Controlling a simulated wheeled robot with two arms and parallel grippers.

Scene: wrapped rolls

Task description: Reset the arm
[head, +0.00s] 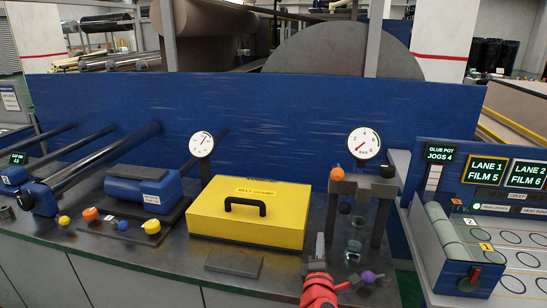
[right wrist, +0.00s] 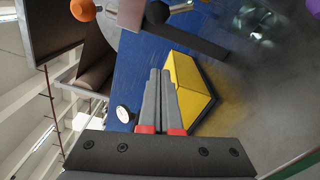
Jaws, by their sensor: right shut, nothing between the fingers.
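My right gripper (head: 320,238) shows at the bottom middle of the head view, on a red wrist. Its grey fingers point up the picture, just right of the yellow melt guard box (head: 262,207) with a black handle. In the right wrist view the fingers of the right gripper (right wrist: 159,72) lie side by side, shut and empty. The yellow box (right wrist: 190,88) shows beyond them there, apart from the fingertips as far as I can tell. My left gripper is in neither view.
A grey post frame (head: 363,187) with an orange knob and a glass jar stands close right of the gripper. Gauges (head: 364,143) stand before the blue wall (head: 270,115). A flat dark plate (head: 234,264) lies in front of the box. A lane panel (head: 480,230) is at right.

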